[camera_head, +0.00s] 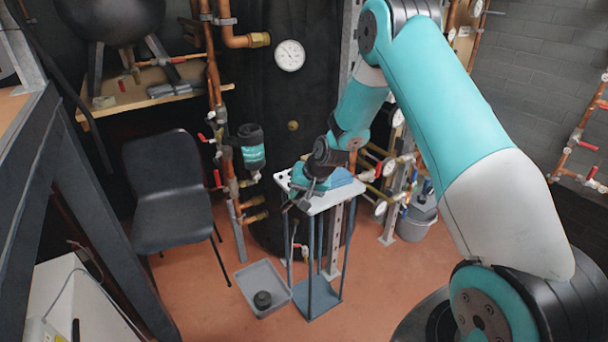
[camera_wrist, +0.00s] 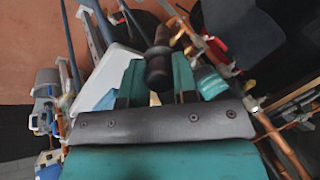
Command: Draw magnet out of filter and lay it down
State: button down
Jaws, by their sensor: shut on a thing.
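The filter (camera_head: 252,150) is a black canister with a teal band, on the copper pipework left of the small stand in the head view. Its teal band also shows right of my fingers in the wrist view (camera_wrist: 208,83). My gripper (camera_head: 298,193) is over the left part of the stand's white top. In the wrist view my gripper (camera_wrist: 158,80) is shut on a dark, stepped cylindrical piece (camera_wrist: 158,66), which looks like the magnet. It is apart from the filter. Whether it touches the stand top cannot be told.
The small stand (camera_head: 318,203) has a white top with a blue item (camera_head: 340,178) on it. A grey tray (camera_head: 250,272) on the floor holds a round black part (camera_head: 262,299). A black chair (camera_head: 172,215) stands left. Pipes and valves (camera_head: 385,165) crowd the right.

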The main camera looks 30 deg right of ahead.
jog(key=w+d+r+m+t+h+b, duration=0.2)
jog(key=w+d+m+t+b, duration=0.4)
jog(key=w+d, duration=0.5)
jog(key=shift+n+t, duration=0.3)
jog(key=shift+t, duration=0.1)
jog(key=shift+w+a+f+b, duration=0.15)
jog(key=shift+f+b, duration=0.65)
jog(key=shift+f, duration=0.3)
jog(key=shift+w+a+f+b, duration=0.15)
jog(key=shift+a+f+b, duration=0.05)
jog(key=shift+f+b, duration=0.75)
jog(key=shift+w+a+f+b, duration=0.15)
jog(key=shift+f+b, duration=0.5)
jog(key=shift+f, duration=0.55)
jog(key=c, duration=0.8)
grip_release()
notch_tip(320, 180, up, 11)
jog(key=p, duration=0.7)
